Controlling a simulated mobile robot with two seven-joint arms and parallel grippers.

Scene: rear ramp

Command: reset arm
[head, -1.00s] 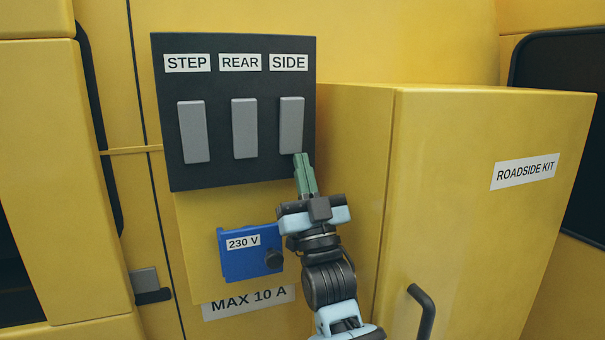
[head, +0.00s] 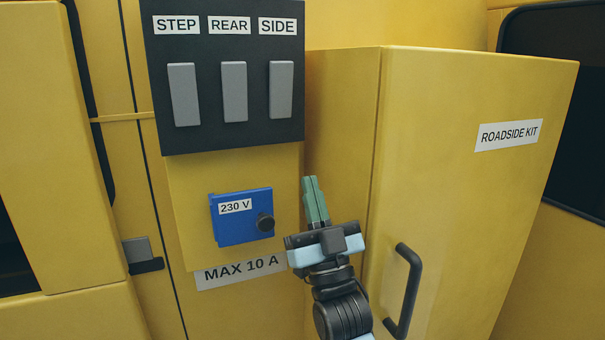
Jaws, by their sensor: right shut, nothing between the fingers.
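My right gripper (head: 314,190) is shut and empty, its green fingers pointing up. It is below and a little right of the dark switch panel (head: 222,142), apart from it. The panel has three grey rocker switches, labelled STEP (head: 184,94), REAR (head: 234,91) and SIDE (head: 281,89). My left gripper is out of view.
A blue 230 V socket box (head: 240,232) with a dark knob is left of the gripper, above a MAX 10 A label (head: 240,271). A yellow roadside kit cabinet (head: 450,210) with a black handle (head: 406,290) juts out on the right.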

